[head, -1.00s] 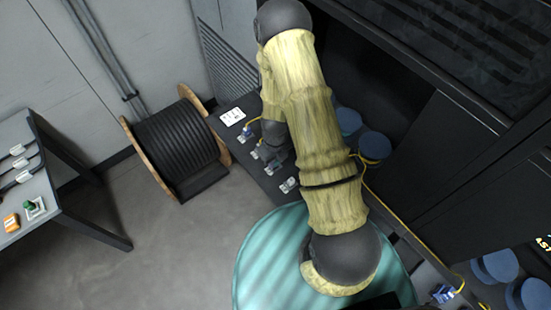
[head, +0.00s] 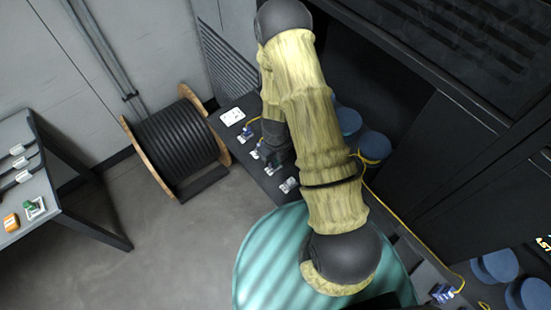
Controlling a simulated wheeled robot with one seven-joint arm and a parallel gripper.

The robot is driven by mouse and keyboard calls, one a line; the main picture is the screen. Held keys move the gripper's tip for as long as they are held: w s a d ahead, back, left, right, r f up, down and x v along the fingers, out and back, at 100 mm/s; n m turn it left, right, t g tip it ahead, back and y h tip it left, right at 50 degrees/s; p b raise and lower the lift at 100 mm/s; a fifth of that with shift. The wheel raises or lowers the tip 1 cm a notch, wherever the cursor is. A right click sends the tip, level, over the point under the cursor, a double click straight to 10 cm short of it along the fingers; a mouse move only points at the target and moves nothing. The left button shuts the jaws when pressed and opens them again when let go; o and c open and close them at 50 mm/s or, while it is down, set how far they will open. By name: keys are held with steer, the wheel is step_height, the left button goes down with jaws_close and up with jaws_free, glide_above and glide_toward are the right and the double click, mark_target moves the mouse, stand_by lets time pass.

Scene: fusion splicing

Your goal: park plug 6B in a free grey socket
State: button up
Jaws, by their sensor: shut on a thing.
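My gripper (head: 274,160) points down over the dark shelf, partly hidden by my own arm. It is shut on a small plug at its tip, mostly hidden by the fingers, and I cannot read its label. Small grey sockets stand in a row along the shelf: one at the back (head: 241,139) next to a blue plug (head: 248,131), one beside my gripper (head: 257,153), and one nearer (head: 289,185) that looks empty. I cannot tell whether the held plug touches a socket.
A white label card (head: 232,116) lies at the shelf's back end. A yellow cable (head: 383,202) runs along the right side past blue round discs (head: 374,145). A teal round top (head: 255,262) is in front. A cable drum (head: 175,145) and side table (head: 50,200) stand left.

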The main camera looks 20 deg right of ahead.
steer(key=shift+f, duration=0.5)
stand_by(0.3)
steer(key=o, duration=0.9)
steer(key=shift+o, duration=0.2)
steer(key=shift+r, duration=0.1)
step_height(320, 180, up, 12)
